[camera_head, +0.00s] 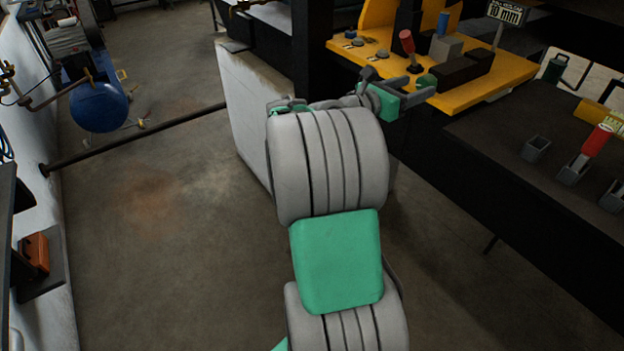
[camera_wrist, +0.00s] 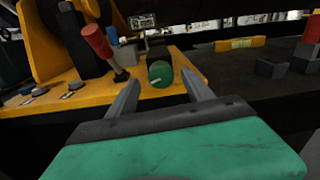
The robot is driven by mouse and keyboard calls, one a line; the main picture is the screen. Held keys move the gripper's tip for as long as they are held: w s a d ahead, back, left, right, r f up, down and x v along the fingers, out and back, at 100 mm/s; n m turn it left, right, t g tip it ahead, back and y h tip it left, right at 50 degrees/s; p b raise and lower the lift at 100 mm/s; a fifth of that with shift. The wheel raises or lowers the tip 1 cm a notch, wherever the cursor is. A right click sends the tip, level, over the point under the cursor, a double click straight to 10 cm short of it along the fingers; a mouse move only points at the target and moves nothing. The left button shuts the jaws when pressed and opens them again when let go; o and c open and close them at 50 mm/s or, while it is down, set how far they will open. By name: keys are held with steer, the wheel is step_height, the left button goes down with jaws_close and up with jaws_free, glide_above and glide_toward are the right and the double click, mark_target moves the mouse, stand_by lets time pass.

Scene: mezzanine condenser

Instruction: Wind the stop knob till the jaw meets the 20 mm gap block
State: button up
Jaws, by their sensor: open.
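The stop knob (camera_head: 427,82) is green and round, at the near end of a dark block (camera_head: 466,68) on a yellow machine bed (camera_head: 500,82). My gripper (camera_head: 421,85) is open, its two fingers reaching toward the knob. In the wrist view, the knob (camera_wrist: 160,74) shows between the fingertips of my gripper (camera_wrist: 158,78), with visible space on both sides; contact cannot be told. A grey block (camera_head: 447,49) with a blue handle (camera_head: 443,22) stands beside the dark block; its size marking is not legible. Which part is the jaw is unclear.
A red-handled lever (camera_head: 408,46) stands close to the left of the knob. A sign (camera_head: 506,13) reads 10 mm. On the dark bench at right are grey holders (camera_head: 536,148) and a red-handled piece (camera_head: 597,141). The floor (camera_head: 150,220) at left is mostly open.

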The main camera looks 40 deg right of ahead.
mark_target(421, 86)
steer(key=w+a, duration=0.1)
steer(key=a, duration=0.3)
steer(key=d+m, duration=0.1)
steer(key=d, duration=0.1)
steer(key=s+d+m+p, duration=0.1)
steer(key=d, duration=0.2)
steer(key=s+d+m+p, duration=0.1)
steer(key=d, duration=0.2)
steer(key=shift+d+f+m, duration=0.1)
steer(key=shift+m, duration=0.3)
steer(key=shift+w+d+f+n, duration=0.1)
steer(key=shift+d+f+n, duration=0.05)
steer(key=shift+n, duration=0.75)
steer(key=w+a+b, duration=0.2)
steer(key=a, duration=0.6)
steer(key=w+a+f+m+t+y+b, duration=0.3)
steer(key=a+f, duration=0.5)
steer(key=f, duration=0.3)
steer(key=w+a+f+m+t+y+b, duration=0.3)
steer(key=w+a+f+m+y+b, duration=0.2)
steer(key=a+f, duration=0.4)
step_height(421, 86, down, 3)
steer(key=w+b, duration=0.1)
steer(key=w, duration=0.1)
steer(key=shift+w+a+f+t+y, duration=0.2)
steer(key=shift+w+t+y, duration=0.1)
steer(key=shift+t+y, duration=0.1)
